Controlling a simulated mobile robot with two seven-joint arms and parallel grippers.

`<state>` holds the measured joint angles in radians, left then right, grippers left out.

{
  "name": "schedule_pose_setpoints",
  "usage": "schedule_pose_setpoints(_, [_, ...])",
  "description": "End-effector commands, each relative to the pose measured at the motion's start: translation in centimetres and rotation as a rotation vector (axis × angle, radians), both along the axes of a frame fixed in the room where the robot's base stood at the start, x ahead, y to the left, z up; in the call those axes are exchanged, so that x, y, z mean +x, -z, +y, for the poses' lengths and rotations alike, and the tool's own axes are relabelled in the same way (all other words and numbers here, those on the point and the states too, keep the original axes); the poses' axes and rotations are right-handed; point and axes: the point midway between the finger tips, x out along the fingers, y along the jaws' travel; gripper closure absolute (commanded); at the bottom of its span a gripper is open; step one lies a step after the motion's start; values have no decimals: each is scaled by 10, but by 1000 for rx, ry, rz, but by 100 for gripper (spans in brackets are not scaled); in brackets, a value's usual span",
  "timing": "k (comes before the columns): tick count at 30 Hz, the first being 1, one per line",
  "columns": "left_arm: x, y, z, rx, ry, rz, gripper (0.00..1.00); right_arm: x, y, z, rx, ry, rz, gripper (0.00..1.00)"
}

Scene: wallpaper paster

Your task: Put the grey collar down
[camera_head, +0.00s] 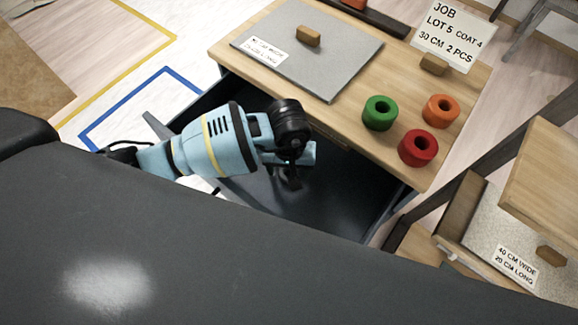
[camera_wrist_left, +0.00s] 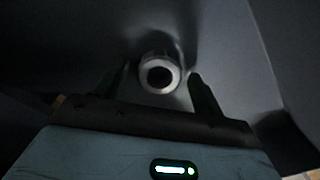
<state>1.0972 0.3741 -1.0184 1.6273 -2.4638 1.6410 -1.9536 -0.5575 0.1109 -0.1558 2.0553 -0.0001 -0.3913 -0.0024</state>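The grey collar (camera_wrist_left: 158,76) shows in the left wrist view as a pale ring with a dark hole. It is inside the dark drawer (camera_head: 335,200), which is pulled out under the wooden top. My left gripper (camera_head: 292,182) reaches down into this drawer. In the left wrist view its two fingers (camera_wrist_left: 160,82) stand apart on either side of the collar, with a narrow dark gap at each side. I cannot tell whether the collar rests on the drawer floor. In the head view the collar is hidden by my gripper. My right gripper is not in view.
On the wooden top (camera_head: 375,60) stand a green collar (camera_head: 379,113), an orange collar (camera_head: 441,110) and a red collar (camera_head: 418,148). Drawer walls surround my gripper.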

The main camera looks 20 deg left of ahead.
Motion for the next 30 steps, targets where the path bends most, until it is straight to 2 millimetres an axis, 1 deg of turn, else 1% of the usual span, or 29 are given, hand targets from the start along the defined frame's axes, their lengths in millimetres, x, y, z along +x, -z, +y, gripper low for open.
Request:
schedule_pose_setpoints(7, [0,-2,0,0,0,0,31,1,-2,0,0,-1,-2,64])
schedule_pose_setpoints(11, [1,-13,0,-1,0,-3,31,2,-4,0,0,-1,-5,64])
schedule_pose_setpoints(14, [2,-30,0,0,1,-5,31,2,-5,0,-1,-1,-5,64])
schedule_pose_setpoints(18, [2,-59,0,-1,2,-6,31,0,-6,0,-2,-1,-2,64])
schedule_pose_setpoints(24, [1,-96,0,-1,1,-4,31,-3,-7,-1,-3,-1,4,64])
schedule_pose_setpoints(27, [1,-109,0,-1,0,-2,31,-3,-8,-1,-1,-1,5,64])
schedule_pose_setpoints(30, [1,-118,0,0,0,-2,31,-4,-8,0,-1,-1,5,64])
